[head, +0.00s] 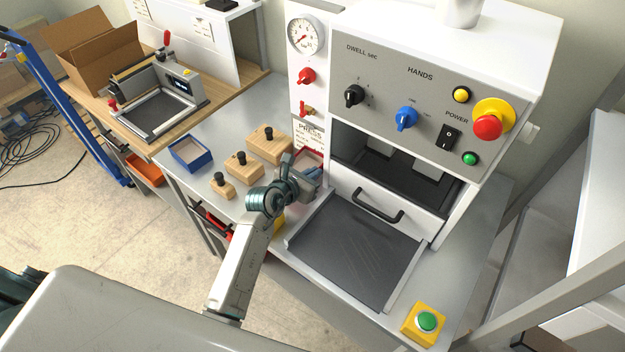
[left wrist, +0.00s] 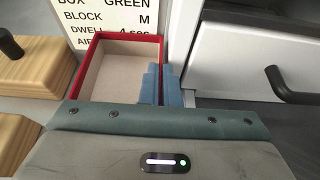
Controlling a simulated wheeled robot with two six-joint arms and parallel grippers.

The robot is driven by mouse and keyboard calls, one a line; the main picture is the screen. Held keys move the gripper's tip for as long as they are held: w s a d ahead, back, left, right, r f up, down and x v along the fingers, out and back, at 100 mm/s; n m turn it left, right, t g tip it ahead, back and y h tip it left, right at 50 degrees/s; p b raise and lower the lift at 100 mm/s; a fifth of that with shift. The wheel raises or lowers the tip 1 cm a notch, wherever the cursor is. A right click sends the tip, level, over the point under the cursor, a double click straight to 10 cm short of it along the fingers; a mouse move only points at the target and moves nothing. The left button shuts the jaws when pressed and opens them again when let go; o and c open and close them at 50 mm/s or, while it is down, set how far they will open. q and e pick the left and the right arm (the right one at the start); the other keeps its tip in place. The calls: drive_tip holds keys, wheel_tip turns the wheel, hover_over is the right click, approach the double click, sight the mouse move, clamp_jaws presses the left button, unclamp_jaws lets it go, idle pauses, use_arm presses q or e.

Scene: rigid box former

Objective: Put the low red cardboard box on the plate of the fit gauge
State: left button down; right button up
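The low red cardboard box (head: 312,156) is open at the top, with a pale inside, by the foot of the press's label panel. In the left wrist view the box (left wrist: 97,64) shows its red rim and beige floor. My left gripper (head: 312,178) is at its near right side. In the left wrist view the gripper's blue fingers (left wrist: 162,84) are close together, one on each side of the box's right wall, and look shut on it. I cannot tell if the box is lifted. The fit gauge's dark plate (head: 158,112) is empty on the wooden bench at left. My right gripper is not in view.
Several wooden blocks with black knobs (head: 268,143) and a blue open box (head: 190,153) stand left of my gripper. The press drawer (head: 375,210) with its dark tray is at right. A brown carton (head: 95,50) stands behind the gauge.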

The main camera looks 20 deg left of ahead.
use_arm(q)
drive_tip(key=shift+f, duration=2.1)
drive_tip(key=shift+f, duration=0.1)
drive_tip(key=c, duration=1.6)
unclamp_jaws()
drive_tip(key=shift+c, duration=0.2)
